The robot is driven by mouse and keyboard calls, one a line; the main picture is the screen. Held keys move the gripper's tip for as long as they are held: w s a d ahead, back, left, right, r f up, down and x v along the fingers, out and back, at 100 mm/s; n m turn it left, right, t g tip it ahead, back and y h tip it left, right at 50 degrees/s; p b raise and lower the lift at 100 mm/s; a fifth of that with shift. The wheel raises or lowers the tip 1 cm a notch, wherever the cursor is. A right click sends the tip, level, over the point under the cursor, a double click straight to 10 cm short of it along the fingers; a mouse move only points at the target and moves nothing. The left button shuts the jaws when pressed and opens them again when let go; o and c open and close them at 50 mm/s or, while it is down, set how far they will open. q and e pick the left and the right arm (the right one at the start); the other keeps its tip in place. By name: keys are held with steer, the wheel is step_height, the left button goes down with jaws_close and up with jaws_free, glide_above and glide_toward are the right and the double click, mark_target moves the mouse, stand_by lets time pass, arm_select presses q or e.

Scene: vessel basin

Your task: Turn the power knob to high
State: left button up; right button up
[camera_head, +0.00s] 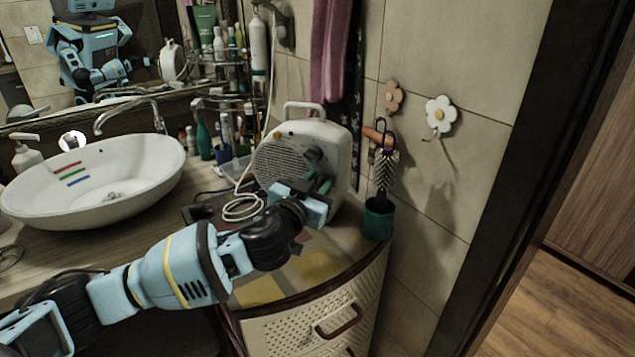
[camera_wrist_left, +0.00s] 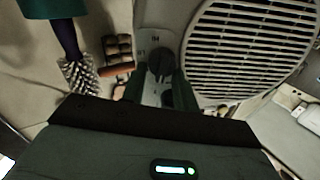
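A cream heater (camera_head: 322,133) with a round grille and a top handle stands on the counter against the wall. Its dark power knob (camera_wrist_left: 160,62) and grey control panel show in the left wrist view, with small letter markings around the knob. My left gripper (camera_head: 322,184) is at the panel side of the heater. In the left wrist view its two dark green fingers (camera_wrist_left: 160,92) are apart, one on each side of the knob's line. I cannot tell whether they touch the knob. The knob's exact setting is too small to read. My right gripper is not in view.
A teal cup (camera_head: 378,219) with a brush stands right of the heater. A white cable (camera_head: 243,208) lies coiled left of it. A white basin (camera_head: 95,180) and several bottles are farther left. A drawer unit (camera_head: 320,322) is below the counter's front edge.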

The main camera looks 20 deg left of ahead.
arm_select(q)
steer(key=c, duration=0.3)
